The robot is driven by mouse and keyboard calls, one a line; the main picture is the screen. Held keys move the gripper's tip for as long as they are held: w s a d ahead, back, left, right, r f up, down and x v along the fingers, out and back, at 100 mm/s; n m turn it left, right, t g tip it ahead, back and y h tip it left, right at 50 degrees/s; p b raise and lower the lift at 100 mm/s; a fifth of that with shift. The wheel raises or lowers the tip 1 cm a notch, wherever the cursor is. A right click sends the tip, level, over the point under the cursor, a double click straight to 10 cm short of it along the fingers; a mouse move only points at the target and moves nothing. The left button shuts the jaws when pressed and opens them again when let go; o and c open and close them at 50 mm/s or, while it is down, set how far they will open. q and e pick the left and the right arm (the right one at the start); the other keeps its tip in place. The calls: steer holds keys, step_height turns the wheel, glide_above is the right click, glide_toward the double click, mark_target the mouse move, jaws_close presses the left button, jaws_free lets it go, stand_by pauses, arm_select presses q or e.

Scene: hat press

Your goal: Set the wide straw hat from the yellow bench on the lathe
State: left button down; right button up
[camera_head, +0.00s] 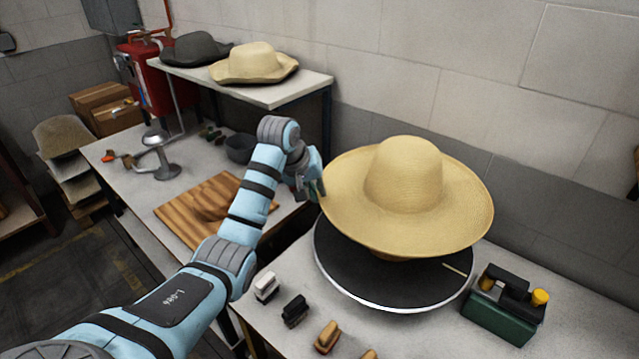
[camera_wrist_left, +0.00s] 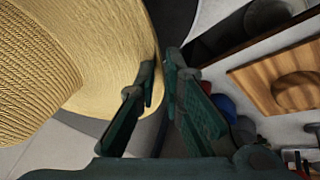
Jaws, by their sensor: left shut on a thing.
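The wide straw hat (camera_head: 405,180) is held crown up over the black round disc of the lathe (camera_head: 395,285) in the head view. Its brim hides the back of the disc, and something tan shows just under the brim. I cannot tell whether the hat touches the lathe. My left gripper (camera_head: 314,188) is shut on the brim's left edge. In the left wrist view the straw brim (camera_wrist_left: 110,60) runs in between the dark green fingers of my left gripper (camera_wrist_left: 163,88). My right gripper is not in view.
A green machine with a yellow knob (camera_head: 505,305) stands right of the disc. Several small brushes (camera_head: 295,310) lie at the table's front. A wooden board (camera_head: 215,207) lies on the left bench. Two hats (camera_head: 255,62) sit on the raised shelf behind, against the wall.

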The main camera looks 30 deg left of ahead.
arm_select(q)
steer(key=f, duration=0.3)
steer(key=f+b, duration=0.1)
steer(key=f, duration=0.3)
steer(key=s+f, duration=0.1)
steer(key=f, duration=0.3)
steer(key=shift+f+b, duration=0.15)
steer(key=shift+b, duration=0.25)
steer(key=shift+w+f, duration=0.1)
steer(key=shift+f, duration=1.3)
steer(key=c, duration=1.6)
jaws_free()
steer(key=shift+c, duration=0.2)
